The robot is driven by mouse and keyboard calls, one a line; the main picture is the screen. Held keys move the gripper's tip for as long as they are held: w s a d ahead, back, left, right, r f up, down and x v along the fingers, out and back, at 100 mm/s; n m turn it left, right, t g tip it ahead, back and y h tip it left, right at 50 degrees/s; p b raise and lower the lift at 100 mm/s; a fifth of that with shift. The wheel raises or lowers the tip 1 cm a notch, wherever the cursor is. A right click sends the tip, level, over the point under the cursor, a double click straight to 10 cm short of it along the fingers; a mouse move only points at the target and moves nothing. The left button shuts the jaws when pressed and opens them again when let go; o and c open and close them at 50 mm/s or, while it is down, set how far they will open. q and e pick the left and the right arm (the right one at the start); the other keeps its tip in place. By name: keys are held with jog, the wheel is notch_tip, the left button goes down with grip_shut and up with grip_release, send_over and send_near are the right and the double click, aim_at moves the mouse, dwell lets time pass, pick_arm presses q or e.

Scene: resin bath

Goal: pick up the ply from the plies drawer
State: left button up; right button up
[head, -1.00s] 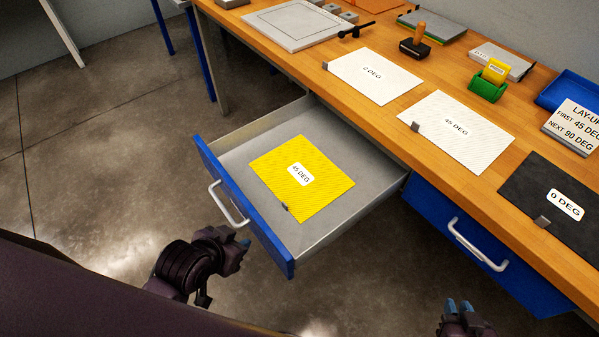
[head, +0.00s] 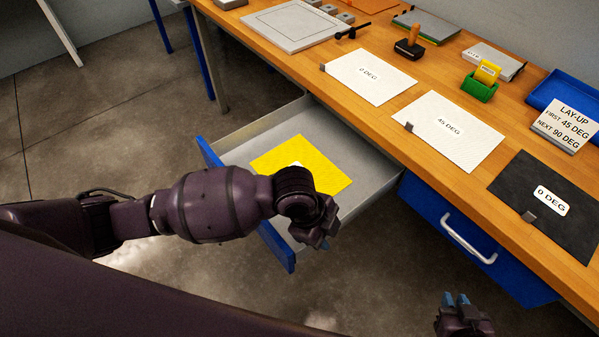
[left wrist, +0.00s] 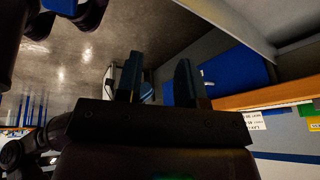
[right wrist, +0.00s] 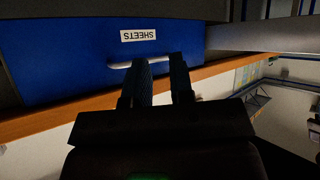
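The yellow ply (head: 318,165) lies flat in the open plies drawer (head: 355,148), a grey tray with a blue front. My left arm covers the ply's lower part and its label. My left gripper (head: 322,242) is above the drawer's front right corner, apart from the ply. In the left wrist view its two fingers (left wrist: 158,80) stand apart with nothing between them. My right gripper (head: 456,300) is low at the bottom right, in front of the closed drawer. In the right wrist view its fingers (right wrist: 162,82) are apart and empty.
The wooden bench (head: 450,88) carries white sheets marked 0 DEG (head: 370,78) and 45 DEG (head: 448,130), and a black 0 DEG sheet (head: 545,207). A closed blue drawer (head: 425,208) is right of the open one; its label reads SHEETS (right wrist: 138,35). A lay-up sign (head: 568,122) stands at right.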

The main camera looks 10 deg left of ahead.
pick_arm(q)
jog(key=w+a+m+y, duration=0.4)
jog(key=w+a, duration=0.9)
jog(key=f, duration=0.5)
jog(key=shift+s+f+b, duration=0.1)
jog(key=shift+s+b, duration=0.15)
jog(key=shift+b, duration=0.05)
jog(key=shift+f, duration=2.95)
pick_arm(e)
jog(key=shift+w+a+f, duration=0.1)
jog(key=shift+w+f, duration=0.05)
jog(key=shift+f, duration=0.25)
pick_arm(q)
jog(key=shift+c, duration=0.3)
grip_shut()
pick_arm(e)
jog(key=shift+s+f, duration=0.4)
jog(key=shift+s, duration=0.1)
